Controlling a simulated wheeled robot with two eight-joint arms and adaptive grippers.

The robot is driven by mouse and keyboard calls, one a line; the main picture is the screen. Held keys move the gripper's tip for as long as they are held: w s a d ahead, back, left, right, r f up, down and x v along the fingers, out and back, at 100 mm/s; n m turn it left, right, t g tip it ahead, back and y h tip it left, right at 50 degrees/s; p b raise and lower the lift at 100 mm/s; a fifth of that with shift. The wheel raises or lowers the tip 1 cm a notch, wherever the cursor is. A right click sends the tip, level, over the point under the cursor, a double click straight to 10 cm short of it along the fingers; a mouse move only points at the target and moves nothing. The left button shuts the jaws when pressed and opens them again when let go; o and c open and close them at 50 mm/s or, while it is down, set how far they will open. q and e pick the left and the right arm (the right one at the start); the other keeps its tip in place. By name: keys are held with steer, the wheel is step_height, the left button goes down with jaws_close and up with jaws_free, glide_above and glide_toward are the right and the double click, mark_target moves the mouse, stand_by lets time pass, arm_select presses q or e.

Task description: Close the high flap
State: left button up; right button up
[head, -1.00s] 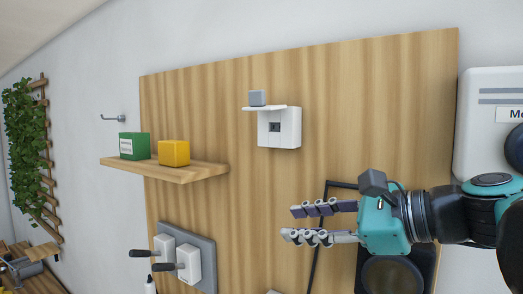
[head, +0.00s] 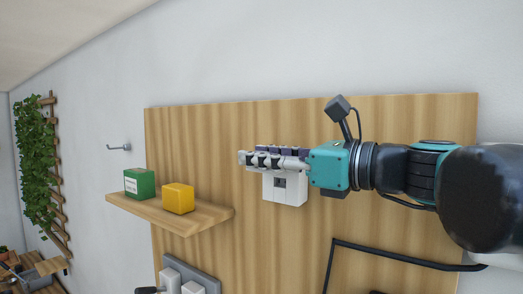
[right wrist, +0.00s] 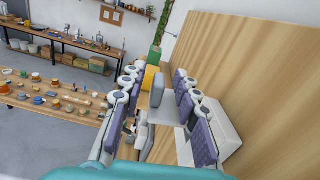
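A white box (head: 292,190) is fixed to the wooden panel, with a small dark latch opening in its front. Its flap is hidden in the head view behind my right gripper (head: 245,159), which lies level across the box's top. In the right wrist view, the pale flap (right wrist: 168,114) sticks out from the box (right wrist: 228,142) with a grey block (right wrist: 158,90) at its end. The two rows of fingers of my right gripper (right wrist: 157,98) stand apart, with flap and block between them. I cannot tell whether they touch. My left gripper is not in view.
A wooden shelf (head: 150,208) at left holds a green box (head: 139,183) and a yellow cube (head: 178,198). A grey plate with white switches (head: 190,281) sits below. A black bent bar (head: 400,254) crosses the panel at lower right. A hook (head: 119,148) is on the wall.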

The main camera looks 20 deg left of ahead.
steer(key=shift+s+a, duration=0.1)
jaws_close()
